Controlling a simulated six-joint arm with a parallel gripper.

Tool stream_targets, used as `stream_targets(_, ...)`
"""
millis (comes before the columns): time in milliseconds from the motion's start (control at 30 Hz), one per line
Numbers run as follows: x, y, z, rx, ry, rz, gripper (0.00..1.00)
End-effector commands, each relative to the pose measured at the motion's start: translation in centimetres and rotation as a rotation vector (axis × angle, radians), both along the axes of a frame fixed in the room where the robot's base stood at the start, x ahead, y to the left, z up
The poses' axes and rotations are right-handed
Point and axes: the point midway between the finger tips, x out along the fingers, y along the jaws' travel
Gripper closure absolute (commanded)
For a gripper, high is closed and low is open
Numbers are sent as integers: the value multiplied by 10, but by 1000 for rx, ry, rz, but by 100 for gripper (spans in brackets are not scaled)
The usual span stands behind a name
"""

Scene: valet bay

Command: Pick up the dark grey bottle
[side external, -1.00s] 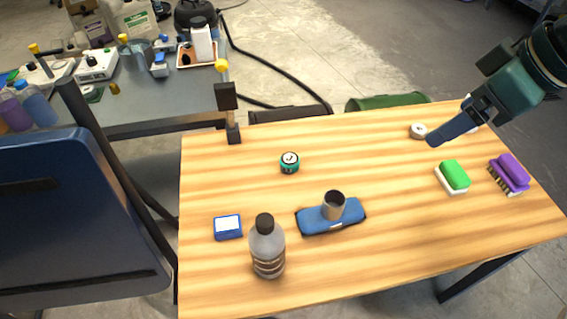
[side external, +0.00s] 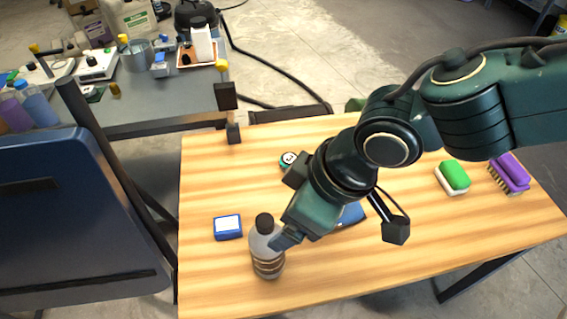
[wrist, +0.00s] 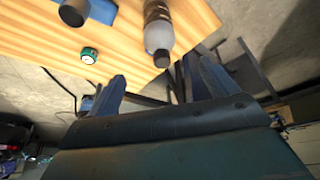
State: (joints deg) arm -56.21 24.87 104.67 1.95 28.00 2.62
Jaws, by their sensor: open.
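The dark grey bottle (side external: 266,258), with a black cap and a dark banded label, stands upright near the front left of the wooden table. It shows at the top of the wrist view (wrist: 157,28), its cap towards me. My gripper (side external: 284,240) is just right of the bottle's upper part in the side view, overlapping its edge; I cannot tell if they touch. In the wrist view my gripper (wrist: 155,82) is open, with its fingers spread. The bottle appears beyond the gap between the fingertips, nearer the right finger. Nothing is held.
A blue box with a white label (side external: 228,223) lies left of the bottle. A blue pad (side external: 352,214) is mostly hidden behind my arm; a metal cup (wrist: 73,12) is by it. A green-sided tin (wrist: 88,56) sits farther back. Green (side external: 454,174) and purple (side external: 513,170) brushes lie right.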

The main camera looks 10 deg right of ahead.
Motion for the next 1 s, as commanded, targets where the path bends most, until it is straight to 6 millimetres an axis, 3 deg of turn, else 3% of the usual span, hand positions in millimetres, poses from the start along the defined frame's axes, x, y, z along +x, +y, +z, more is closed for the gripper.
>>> stream_targets(267,3,3,-12,-1,0,-1,14)
stream_targets(733,17,20,-66,-2,1,-2,14)
stream_targets(1000,21,25,-79,1,0,-2,14)
